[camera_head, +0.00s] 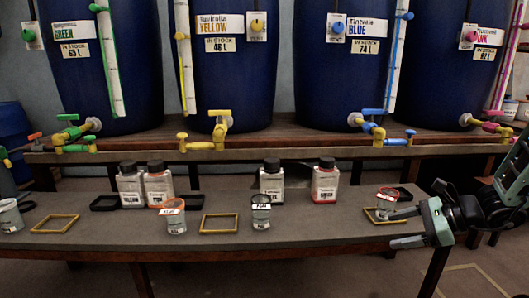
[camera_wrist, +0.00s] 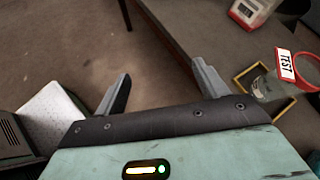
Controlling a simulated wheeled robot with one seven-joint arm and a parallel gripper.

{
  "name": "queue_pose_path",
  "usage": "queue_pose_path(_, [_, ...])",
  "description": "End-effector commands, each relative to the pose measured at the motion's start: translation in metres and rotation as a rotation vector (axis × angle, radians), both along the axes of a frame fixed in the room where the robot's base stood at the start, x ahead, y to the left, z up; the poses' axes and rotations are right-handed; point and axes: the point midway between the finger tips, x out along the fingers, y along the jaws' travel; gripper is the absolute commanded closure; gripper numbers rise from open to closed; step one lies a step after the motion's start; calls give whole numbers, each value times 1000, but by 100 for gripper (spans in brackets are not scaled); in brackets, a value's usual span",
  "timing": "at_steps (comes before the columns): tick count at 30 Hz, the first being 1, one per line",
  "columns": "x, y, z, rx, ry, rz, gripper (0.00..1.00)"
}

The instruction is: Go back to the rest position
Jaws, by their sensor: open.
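My gripper (camera_head: 404,227) is at the right end of the low bench in the head view. Its two fingers are spread with nothing between them. In the wrist view the open fingers (camera_wrist: 160,88) point over the floor and the bench's edge. A clear cup with a red rim and a TEST label (camera_wrist: 272,86) stands to the right of the fingers, by a yellow square frame (camera_wrist: 248,75). In the head view this cup (camera_head: 387,201) is just beyond the upper finger, and I cannot tell the exact gap.
The low bench (camera_head: 290,228) holds further cups (camera_head: 174,216) (camera_head: 261,209), yellow frames (camera_head: 219,223) and bottles (camera_head: 325,182). Blue vats (camera_head: 230,100) with coloured taps stand on a shelf (camera_head: 280,140) behind. The floor (camera_head: 300,278) in front of the bench looks clear.

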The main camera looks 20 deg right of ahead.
Motion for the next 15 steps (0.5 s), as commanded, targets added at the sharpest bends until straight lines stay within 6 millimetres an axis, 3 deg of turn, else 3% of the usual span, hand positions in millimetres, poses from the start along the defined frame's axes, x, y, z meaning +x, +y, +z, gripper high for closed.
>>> queue_pose_path(1, [6, 31, 5, -43, -1, 122, 28])
queue_pose_path(6, [2, 124, 15, -208, -19, 541, 28])
queue_pose_path(9, [-11, 171, 19, -309, -49, 788, 28])
queue_pose_path(15, [-49, 246, 27, -518, -152, 1267, 28])
